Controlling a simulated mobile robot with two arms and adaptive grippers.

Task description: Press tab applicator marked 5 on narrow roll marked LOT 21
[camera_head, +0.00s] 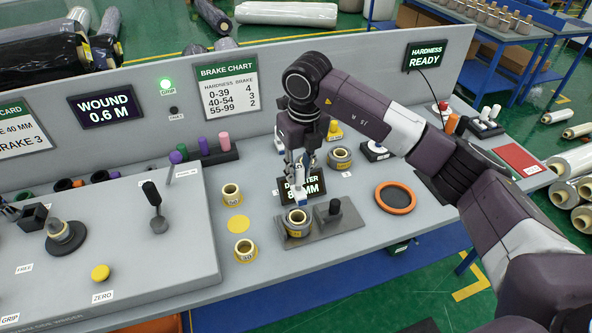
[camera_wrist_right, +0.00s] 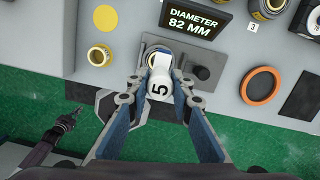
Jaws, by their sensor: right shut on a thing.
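My right gripper (camera_head: 299,180) is shut on a white applicator (camera_wrist_right: 159,88) with a black 5 on its end and a blue part beside it. It holds the applicator upright over a narrow yellow-and-grey roll (camera_head: 297,224) on the dark gauge plate (camera_head: 335,223). Two more narrow rolls stand to the left, one behind (camera_head: 231,194) and one in front (camera_head: 245,251). No LOT 21 marking is readable.
The display (camera_head: 305,190) reading 82 MM stands behind the gauge. An orange ring (camera_head: 395,198) lies to the right, and a wider roll (camera_head: 340,158) stands behind. A raised panel (camera_head: 130,250) with a lever (camera_head: 155,205) fills the left.

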